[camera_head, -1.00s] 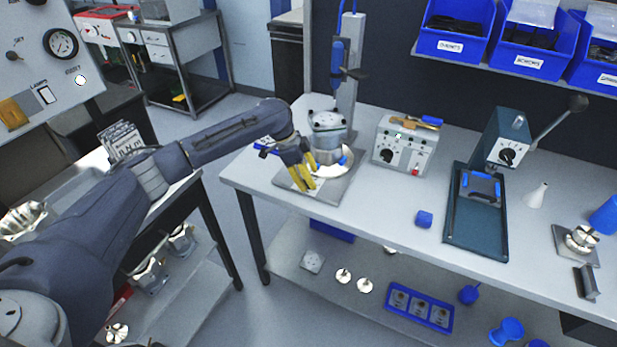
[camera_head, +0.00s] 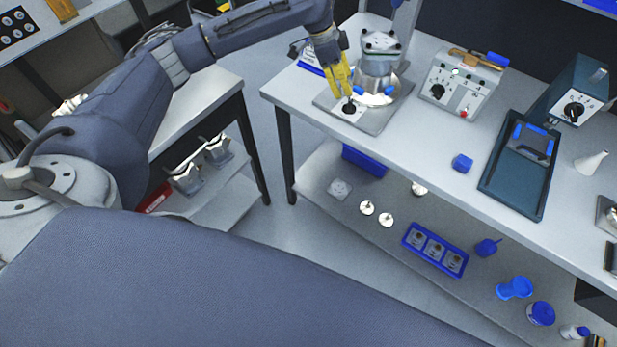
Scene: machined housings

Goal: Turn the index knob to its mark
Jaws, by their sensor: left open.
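A small black knob (camera_head: 349,108) stands on a pale patch at the front left of the grey base plate (camera_head: 388,122). A machined housing (camera_head: 380,58) sits upright on the same plate, on a bright round disc with blue parts. My left gripper (camera_head: 346,94) has yellow fingers pointing down, with the tips at or just above the knob. It is open; I cannot tell whether the tips touch the knob. The knob's pointer and any mark are too small to read. My right gripper is not in view.
A control box (camera_head: 461,85) with its own black dial stands right of the plate.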

